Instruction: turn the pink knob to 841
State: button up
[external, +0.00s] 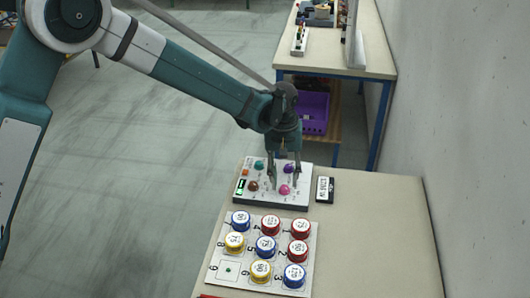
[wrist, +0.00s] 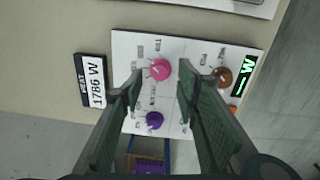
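The pink knob (external: 284,190) sits on the front part of a white control panel (external: 295,204). In the wrist view the pink knob (wrist: 159,70) lies just beyond my fingertips, between their lines. My gripper (external: 284,185) points down above the panel with its fingers apart and nothing between them. In the wrist view my gripper (wrist: 160,82) shows a wide gap between its two green-padded fingers. A green-lit display (external: 240,187) is at the panel's left end; in the wrist view the display (wrist: 243,76) shows dashes and a W.
Brown (wrist: 222,76), purple (wrist: 154,120) and teal (external: 259,165) knobs share the panel. A black display box (wrist: 92,80) beside it reads 1786 W. A board of coloured round pieces (external: 264,232) lies in front. The table (external: 385,240) is bare at right.

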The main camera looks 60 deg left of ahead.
jog(key=shift+f, duration=1)
jog(key=c, duration=0.9)
jog(key=shift+m, duration=0.3)
jog(key=m+b, duration=0.2)
jog(key=m, duration=0.1)
jog(key=shift+w+m+b, duration=0.1)
jog(key=shift+m+b, duration=0.5)
jog(key=shift+m, duration=1.5)
